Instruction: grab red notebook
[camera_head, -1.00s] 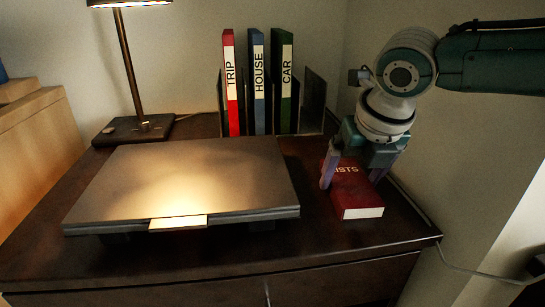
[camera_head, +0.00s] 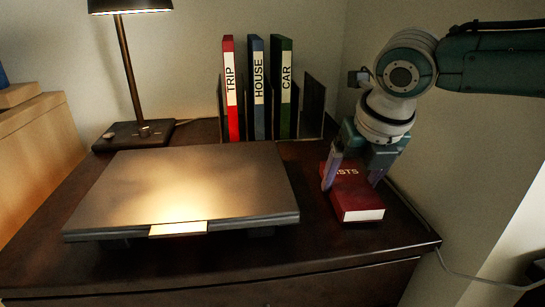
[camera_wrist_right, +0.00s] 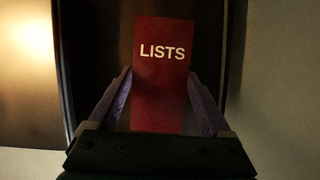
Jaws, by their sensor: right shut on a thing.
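The red notebook (camera_head: 356,190), marked "LISTS", lies flat on the right part of the dark desk, its pale page edge towards the front. It also shows in the right wrist view (camera_wrist_right: 160,85), upright in the picture between two purple fingers. My right gripper (camera_head: 356,183) reaches down over the notebook from behind, one finger on each long side. In the right wrist view my right gripper (camera_wrist_right: 160,98) is shut on the notebook, with the fingers against its left and right edges. My left gripper is not in view.
A closed laptop-like grey case (camera_head: 190,187) lies left of the notebook. Binders marked TRIP (camera_head: 231,90), HOUSE (camera_head: 257,90) and CAR (camera_head: 282,90) stand in a rack behind. A lamp (camera_head: 130,75) stands back left. A wall is close on the right.

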